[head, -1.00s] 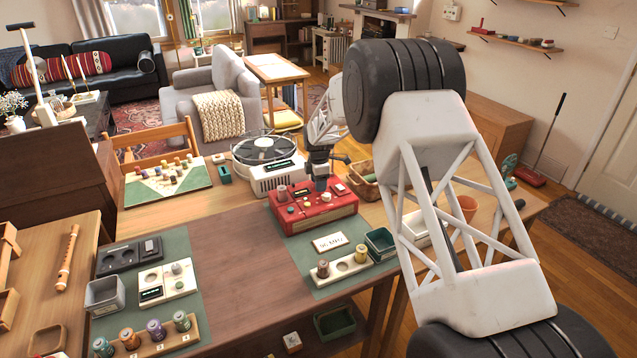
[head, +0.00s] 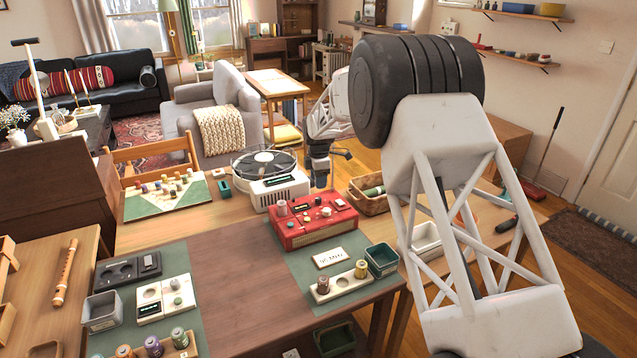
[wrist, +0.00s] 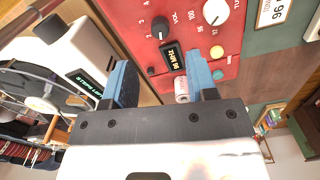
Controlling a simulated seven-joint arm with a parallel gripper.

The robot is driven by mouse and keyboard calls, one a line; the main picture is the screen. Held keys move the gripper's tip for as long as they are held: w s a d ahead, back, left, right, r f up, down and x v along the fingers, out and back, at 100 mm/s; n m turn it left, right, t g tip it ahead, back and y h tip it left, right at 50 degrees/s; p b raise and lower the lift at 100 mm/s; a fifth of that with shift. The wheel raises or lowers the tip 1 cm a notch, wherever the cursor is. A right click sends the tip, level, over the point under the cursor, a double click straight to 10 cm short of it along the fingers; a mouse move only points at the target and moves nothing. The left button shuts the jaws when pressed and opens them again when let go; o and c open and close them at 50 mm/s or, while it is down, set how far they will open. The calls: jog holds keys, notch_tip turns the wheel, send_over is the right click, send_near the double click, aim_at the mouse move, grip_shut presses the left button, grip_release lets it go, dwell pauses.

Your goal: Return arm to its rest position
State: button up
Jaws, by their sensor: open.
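My gripper (head: 320,182) is above the back edge of the red radio (head: 297,236), with a gap below it, pointing down. My white truss arm fills the right of the head view and bends over toward the table. In the wrist view, the two blue fingers of my gripper (wrist: 162,82) are apart. The red radio shows beyond them with dials, a lit display and small buttons. A pale ribbed cylinder (wrist: 181,90) appears near the right finger, and nothing is seen gripped.
The white fan-topped unit (head: 281,190) stands left of my gripper, and a wicker basket (head: 370,203) stands to its right. The brown table strip (head: 235,290) is clear.

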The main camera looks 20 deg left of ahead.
dwell(0.4)
jog(key=s+d+r+m, duration=0.4)
jog(key=s+d+r, duration=0.25)
jog(key=d, duration=0.45)
jog(key=s+d+r+m+t, duration=0.1)
jog(key=s+d+r+m, duration=0.4)
jog(key=d+r, duration=0.4)
jog(key=s+d+r+m, duration=0.3)
jog(key=s+d+r, duration=0.45)
jog(key=d, duration=0.45)
jog(key=s+d+r+m+t, duration=0.1)
jog(key=s+d+m, duration=0.2)
jog(key=s+d, duration=0.45)
jog(key=s+d+r+m, duration=0.1)
jog(key=s+d+m, duration=0.3)
jog(key=s, duration=0.7)
jog(key=s+d+f+m, duration=0.2)
jog(key=s+d+m, duration=0.1)
jog(key=s, duration=0.7)
jog(key=s+d+f+m, duration=0.3)
jog(key=s+d, duration=0.1)
jog(key=s, duration=0.6)
jog(key=shift+d+t, duration=0.3)
jog(key=shift+d, duration=0.05)
